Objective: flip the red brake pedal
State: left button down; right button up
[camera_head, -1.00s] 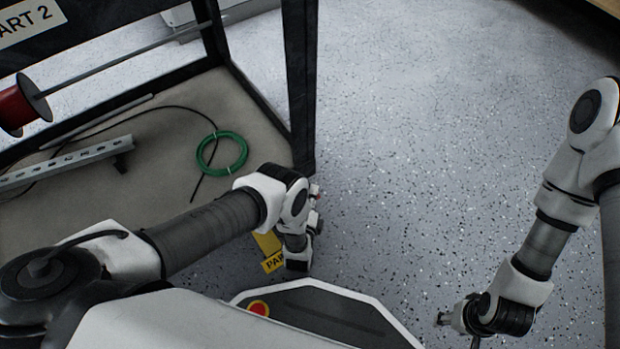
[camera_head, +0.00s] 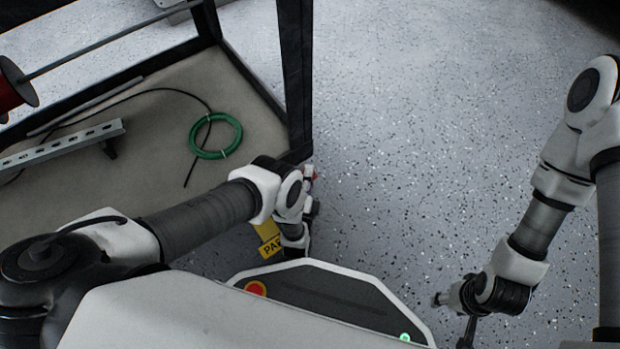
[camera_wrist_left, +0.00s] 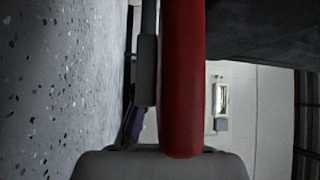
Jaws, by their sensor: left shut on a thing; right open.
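The red brake pedal (camera_wrist_left: 182,80) fills the middle of the left wrist view as a long red bar with a rounded end. My right gripper (camera_head: 452,312) is open and empty above the floor at the lower right.
A dark-framed cart (camera_head: 297,75) stands at the left. Its shelf (camera_head: 150,150) carries a green wire coil (camera_head: 216,136), a black cable and a slotted metal rail (camera_head: 60,145). A yellow label (camera_head: 268,238) shows beside my left wrist. The speckled floor (camera_head: 420,140) at centre right is clear.

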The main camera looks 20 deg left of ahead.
pick_arm(q)
jog(key=shift+a+r, duration=0.1)
jog(key=shift+r, duration=0.05)
jog(key=c, duration=1.3)
grip_release()
